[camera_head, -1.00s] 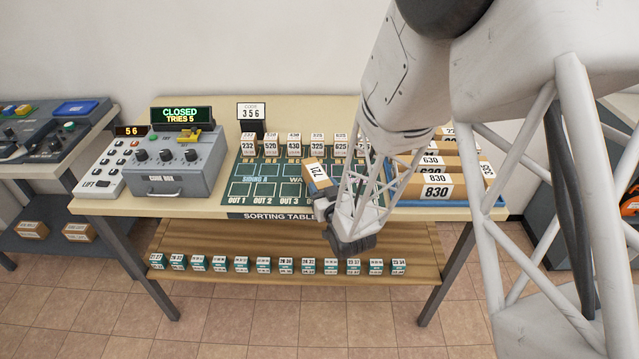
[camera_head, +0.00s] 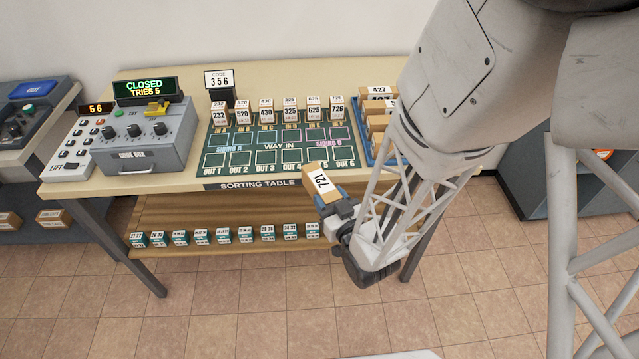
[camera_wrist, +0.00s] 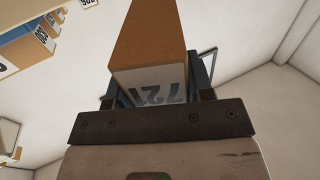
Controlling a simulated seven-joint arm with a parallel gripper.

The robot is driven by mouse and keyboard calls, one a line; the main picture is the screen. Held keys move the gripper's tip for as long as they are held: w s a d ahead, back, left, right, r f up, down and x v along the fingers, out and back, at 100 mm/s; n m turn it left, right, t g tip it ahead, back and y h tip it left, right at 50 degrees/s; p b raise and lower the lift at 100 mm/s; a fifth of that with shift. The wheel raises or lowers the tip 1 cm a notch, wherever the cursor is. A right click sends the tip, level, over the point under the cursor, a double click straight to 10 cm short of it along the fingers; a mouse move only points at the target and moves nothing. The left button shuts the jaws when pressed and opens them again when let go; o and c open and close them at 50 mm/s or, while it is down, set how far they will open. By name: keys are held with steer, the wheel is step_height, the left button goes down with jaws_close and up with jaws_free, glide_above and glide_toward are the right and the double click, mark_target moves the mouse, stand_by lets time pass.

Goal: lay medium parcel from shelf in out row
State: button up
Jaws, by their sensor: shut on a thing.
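My gripper (camera_head: 335,205) is shut on a brown parcel (camera_head: 316,181) with a white label reading 721. It holds the parcel tilted, in front of the table's front edge near OUT 6. In the wrist view the parcel (camera_wrist: 152,45) sits between the fingers, its label upside down. The green mat (camera_head: 213,157) on the sorting table (camera_head: 130,186) has a front row marked OUT 1 to OUT 6, with no parcels in it. The lower shelf (camera_head: 190,210) holds a row of small labelled blocks; its right end is hidden behind my arm.
Several small numbered boxes (camera_head: 266,111) stand along the mat's back edge. A blue tray (camera_head: 364,145) with parcels lies right of the mat, partly hidden by my arm. A grey control box (camera_head: 150,135) with a CLOSED display (camera_head: 146,88) stands left.

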steer(key=v, duration=1.1)
steer(key=shift+s, duration=0.2)
steer(key=shift+d, duration=0.1)
stand_by(0.4)
steer(key=w+d+r+m+h, duration=0.1)
steer(key=w+r, duration=0.5)
steer(key=w, duration=1)
steer(key=w+d+r+m+t+h, duration=0.1)
steer(key=w+r, duration=0.5)
steer(key=w, duration=1.1)
steer(key=w+d+r+m+h, duration=0.2)
steer(key=w+d+r+h, duration=0.2)
steer(key=w, duration=1.3)
step_height(320, 180, up, 2)
steer(key=shift+d+r+h, duration=0.1)
steer(key=shift+d+h, duration=0.3)
steer(key=shift+d, duration=0.15)
